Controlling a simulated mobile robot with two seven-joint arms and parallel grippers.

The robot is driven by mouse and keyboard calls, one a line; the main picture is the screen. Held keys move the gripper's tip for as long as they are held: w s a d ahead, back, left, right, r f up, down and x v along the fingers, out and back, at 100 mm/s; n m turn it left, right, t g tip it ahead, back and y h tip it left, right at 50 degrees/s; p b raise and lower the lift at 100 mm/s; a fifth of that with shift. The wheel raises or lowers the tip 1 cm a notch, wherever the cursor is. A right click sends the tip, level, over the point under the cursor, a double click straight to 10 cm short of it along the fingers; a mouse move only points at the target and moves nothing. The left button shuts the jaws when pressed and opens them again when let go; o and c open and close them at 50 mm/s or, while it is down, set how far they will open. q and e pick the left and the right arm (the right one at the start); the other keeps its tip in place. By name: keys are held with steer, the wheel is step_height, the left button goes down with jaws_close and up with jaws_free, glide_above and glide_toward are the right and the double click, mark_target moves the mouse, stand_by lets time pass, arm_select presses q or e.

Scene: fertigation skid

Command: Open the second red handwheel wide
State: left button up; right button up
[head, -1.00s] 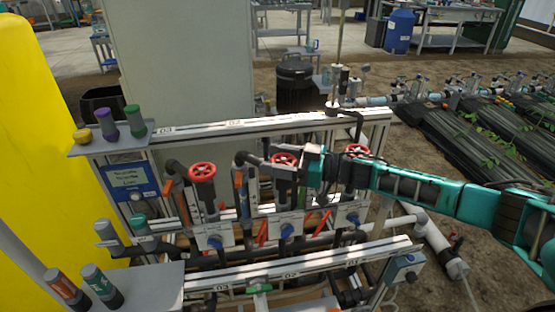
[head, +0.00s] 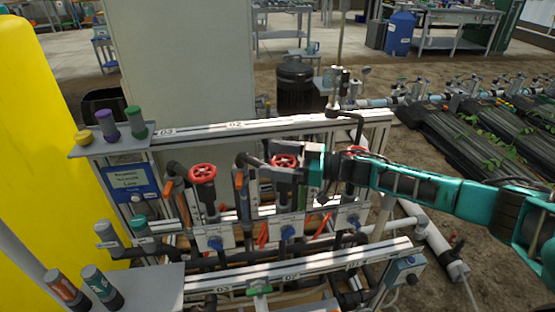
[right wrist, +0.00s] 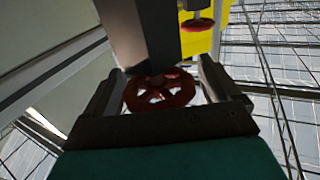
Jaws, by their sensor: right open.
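Three red handwheels stand in a row on the skid. The second, middle handwheel (head: 284,158) is partly covered by my right gripper (head: 276,161), whose arm comes in from the right. In the right wrist view the spoked red wheel (right wrist: 160,92) lies between the two open fingers (right wrist: 159,82), with visible gaps at its sides. Whether a finger touches the rim cannot be told. The left handwheel (head: 202,172) is free. My left gripper is not in view.
Pipes, orange-red levers and white tags with blue knobs (head: 288,232) crowd the space below the wheels. A metal rail (head: 185,131) runs behind them and another (head: 330,262) in front. Coloured bottles stand on the left shelf (head: 110,149). A yellow tank (head: 35,130) is far left.

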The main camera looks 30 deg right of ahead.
mark_target(277, 160)
steer(key=shift+f, duration=0.1)
step_height(277, 160, up, 20)
steer(key=p, duration=0.4)
stand_by(0.5)
